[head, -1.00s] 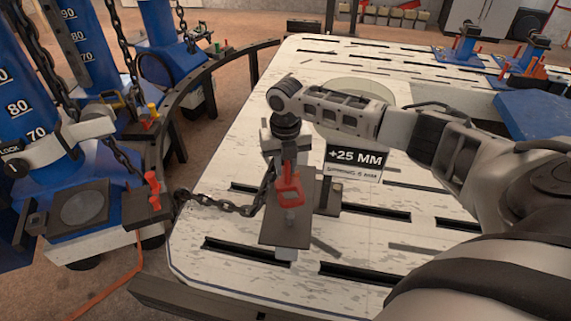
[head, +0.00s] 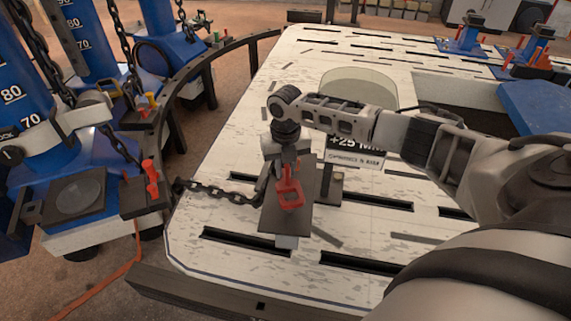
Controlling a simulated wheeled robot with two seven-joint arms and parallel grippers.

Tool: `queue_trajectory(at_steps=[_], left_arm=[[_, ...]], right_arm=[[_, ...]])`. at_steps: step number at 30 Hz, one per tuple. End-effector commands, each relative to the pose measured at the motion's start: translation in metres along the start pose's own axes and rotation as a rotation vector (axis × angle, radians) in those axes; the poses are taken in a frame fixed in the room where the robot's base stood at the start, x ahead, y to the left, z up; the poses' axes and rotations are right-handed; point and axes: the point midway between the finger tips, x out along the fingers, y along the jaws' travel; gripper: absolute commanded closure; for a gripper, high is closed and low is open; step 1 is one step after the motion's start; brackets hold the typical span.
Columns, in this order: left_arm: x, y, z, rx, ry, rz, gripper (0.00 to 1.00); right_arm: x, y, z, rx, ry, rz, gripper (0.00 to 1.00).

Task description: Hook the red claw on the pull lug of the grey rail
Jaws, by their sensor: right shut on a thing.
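The red claw (head: 290,194) hangs from my right gripper (head: 287,163), which is shut on it and points down. The claw is over a dark plate (head: 273,222) on the white bench. A short light grey end (head: 287,242), perhaps of the grey rail, sticks out from under the plate's near edge. The pull lug is not clearly visible; the claw covers the spot where a small grey peg stood out earlier. I cannot tell whether the claw is around the lug or just above it. A dark chain (head: 222,193) runs left from near the claw. My left gripper is not in view.
The chain's left end is at a dark bracket with a red lever (head: 151,178). Blue towers (head: 88,45) with chains stand at the left.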

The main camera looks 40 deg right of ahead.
Motion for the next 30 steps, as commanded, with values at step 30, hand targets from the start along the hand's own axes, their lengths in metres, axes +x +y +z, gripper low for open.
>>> queue_trajectory(at_steps=[30], left_arm=[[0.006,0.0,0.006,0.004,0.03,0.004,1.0]], right_arm=[[0.04,0.001,0.001,0.0,-0.002,0.003,1.0]])
